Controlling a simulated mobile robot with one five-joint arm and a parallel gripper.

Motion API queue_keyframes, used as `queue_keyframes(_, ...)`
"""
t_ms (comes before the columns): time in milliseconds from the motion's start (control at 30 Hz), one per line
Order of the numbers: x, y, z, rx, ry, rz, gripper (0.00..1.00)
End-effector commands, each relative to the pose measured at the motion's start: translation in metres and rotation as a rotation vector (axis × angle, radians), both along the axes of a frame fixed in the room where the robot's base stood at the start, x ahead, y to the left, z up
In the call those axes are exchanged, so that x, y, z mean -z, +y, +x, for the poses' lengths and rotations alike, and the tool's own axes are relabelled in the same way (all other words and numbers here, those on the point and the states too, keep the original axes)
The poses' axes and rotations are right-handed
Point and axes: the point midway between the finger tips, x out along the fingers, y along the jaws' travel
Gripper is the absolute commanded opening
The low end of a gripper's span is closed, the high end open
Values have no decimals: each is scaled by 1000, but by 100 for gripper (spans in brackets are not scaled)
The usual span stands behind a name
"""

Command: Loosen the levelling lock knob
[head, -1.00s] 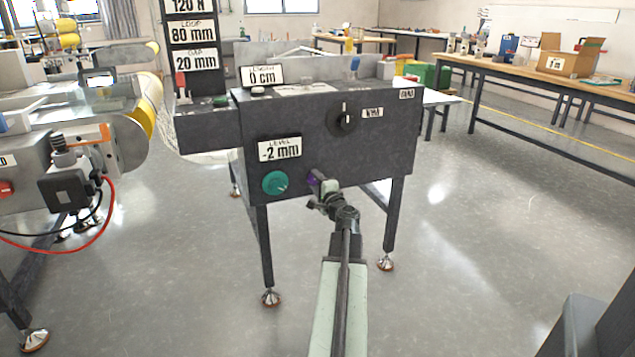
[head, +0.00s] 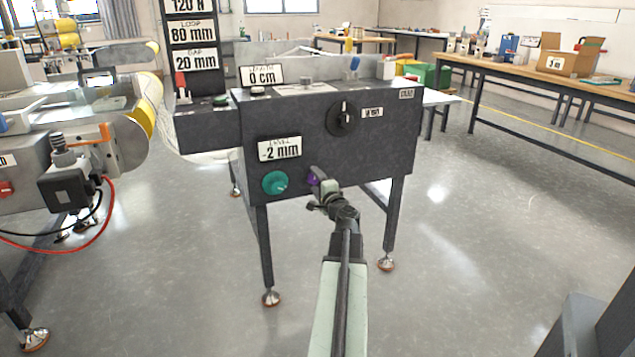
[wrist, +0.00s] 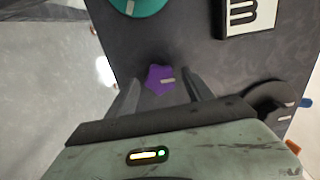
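A purple star-shaped knob (head: 312,180) sits low on the front panel of the dark machine, right of a green round knob (head: 275,182) and below the LEVEL display reading -2 mm (head: 279,149). No label on the purple knob is readable. In the wrist view the purple knob (wrist: 159,80) shows a pale mark on its face. My gripper (wrist: 163,84) is at the knob, one finger on each side, with a visible gap between each finger and the knob. In the head view my gripper (head: 318,181) partly hides the knob.
A black rotary dial (head: 343,117) is higher on the panel. The green knob (wrist: 138,4) and the dial (wrist: 272,100) also show at the edges of the wrist view. A machine with a red cable (head: 104,215) stands at the left.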

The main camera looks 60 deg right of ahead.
Motion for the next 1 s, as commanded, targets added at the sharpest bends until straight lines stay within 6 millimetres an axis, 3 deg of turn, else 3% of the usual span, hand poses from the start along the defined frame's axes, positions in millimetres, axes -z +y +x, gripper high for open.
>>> queue_keyframes(267, 0, 9, -11, 0, -1, 1, 60)
queue_keyframes(600, 0, 46, -61, 1, 0, 0, 60)
queue_keyframes(1000, 0, 47, -64, 0, 0, 0, 60)
